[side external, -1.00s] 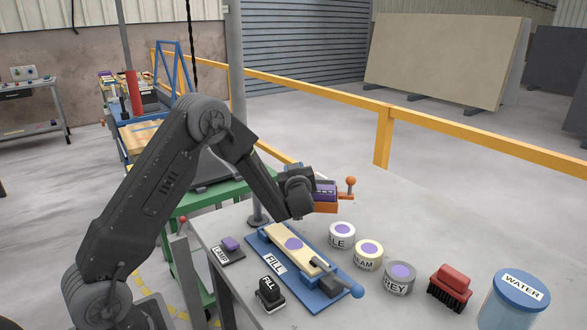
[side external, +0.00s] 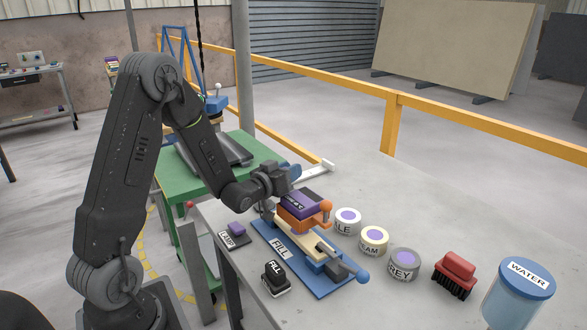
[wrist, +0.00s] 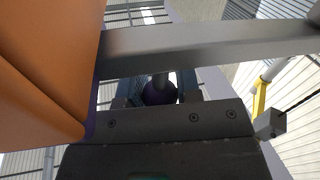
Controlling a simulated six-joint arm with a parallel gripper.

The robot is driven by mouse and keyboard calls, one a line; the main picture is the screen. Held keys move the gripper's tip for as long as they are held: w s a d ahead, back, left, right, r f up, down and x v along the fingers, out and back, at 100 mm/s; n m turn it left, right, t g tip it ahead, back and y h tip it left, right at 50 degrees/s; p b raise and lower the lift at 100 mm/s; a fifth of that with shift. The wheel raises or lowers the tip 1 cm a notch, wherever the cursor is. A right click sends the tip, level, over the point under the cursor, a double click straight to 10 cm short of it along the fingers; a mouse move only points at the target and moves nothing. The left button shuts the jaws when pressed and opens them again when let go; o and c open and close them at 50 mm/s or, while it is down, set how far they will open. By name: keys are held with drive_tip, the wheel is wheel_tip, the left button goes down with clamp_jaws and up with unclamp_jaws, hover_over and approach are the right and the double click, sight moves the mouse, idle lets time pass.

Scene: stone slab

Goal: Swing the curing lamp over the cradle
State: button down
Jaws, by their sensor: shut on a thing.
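The curing lamp (side external: 299,207), an orange head with a purple top, hangs over the middle of the blue cradle (side external: 330,287). A pale strip lies in the cradle beside a FILL label, partly hidden under the lamp. My gripper (side external: 277,180) is at the lamp's far side. In the wrist view, its jaws (wrist: 158,93) are shut around a dark purple round knob (wrist: 160,92) on a short rod. The lamp's orange side (wrist: 45,75) fills the left of that view, and a grey metal bar (wrist: 210,42) crosses it.
A LAMP switch pad (side external: 235,234) and a black FILL stamp (side external: 275,280) stand left of the cradle. Several labelled pots (side external: 372,243), a red brush (side external: 456,273) and a WATER tub (side external: 519,290) stand to its right. A grey post (side external: 243,80) rises behind.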

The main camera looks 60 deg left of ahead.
drive_tip(key=shift+s+m+h, duration=0.3)
drive_tip(key=shift+h, duration=0.2)
drive_tip(key=c, duration=0.8)
unclamp_jaws()
drive_tip(key=s, duration=0.2)
drive_tip(key=s+d, duration=0.1)
drive_tip(key=s, duration=0.4)
drive_tip(key=shift+s+d, duration=0.25)
